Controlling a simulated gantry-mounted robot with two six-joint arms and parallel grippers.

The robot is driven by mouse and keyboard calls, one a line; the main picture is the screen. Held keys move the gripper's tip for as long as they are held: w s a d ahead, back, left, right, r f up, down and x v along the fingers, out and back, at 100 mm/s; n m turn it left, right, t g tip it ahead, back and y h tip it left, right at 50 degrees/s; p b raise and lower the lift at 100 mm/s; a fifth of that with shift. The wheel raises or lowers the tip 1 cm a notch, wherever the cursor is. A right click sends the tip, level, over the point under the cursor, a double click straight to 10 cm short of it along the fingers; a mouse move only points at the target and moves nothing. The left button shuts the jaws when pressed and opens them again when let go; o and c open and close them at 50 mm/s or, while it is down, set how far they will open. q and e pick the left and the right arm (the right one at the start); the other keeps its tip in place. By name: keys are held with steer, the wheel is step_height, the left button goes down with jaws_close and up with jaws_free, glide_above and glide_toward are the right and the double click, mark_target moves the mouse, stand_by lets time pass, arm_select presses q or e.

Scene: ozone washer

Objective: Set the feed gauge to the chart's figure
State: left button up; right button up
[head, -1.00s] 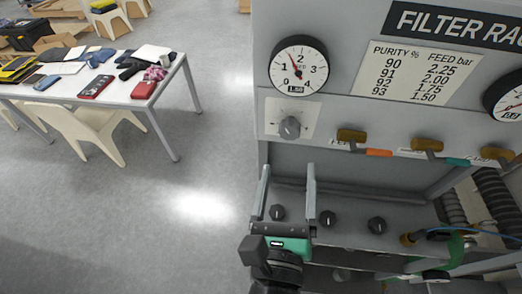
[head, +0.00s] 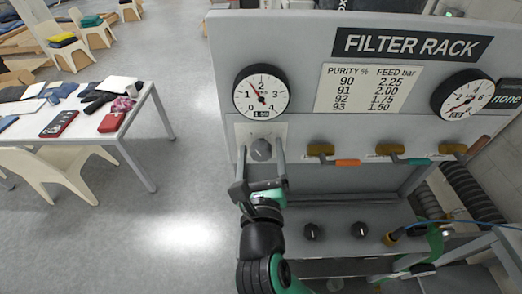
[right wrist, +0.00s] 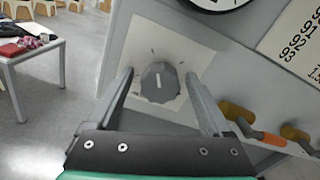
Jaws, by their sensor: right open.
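The round gauge (head: 261,93) at the rack's upper left has its needle between 1 and 2; its small window appears to read 1.50. Below it, a grey knob (head: 261,150) sits on a pale plate. The chart (head: 368,88) pairs purity 90, 91, 92, 93 with feed 2.25, 2.00, 1.75, 1.50 bar. My right gripper (head: 260,158) is open, its fingers on either side of the knob. In the right wrist view the knob (right wrist: 159,83) shows between the spread fingers, with visible gaps. My left gripper is out of view.
A second gauge (head: 463,95) and a dark sign reading "none" (head: 508,94) are at the right. Black knobs (head: 312,231) sit on the lower shelf. A cluttered table (head: 128,130) stands left, with clear floor between.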

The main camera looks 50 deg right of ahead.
jaws_close()
steer(key=shift+m, duration=1)
jaws_free()
steer(key=b+v, duration=0.1)
steer(key=v, duration=1)
steer(key=shift+s+a, duration=0.2)
steer(key=shift+a, duration=0.05)
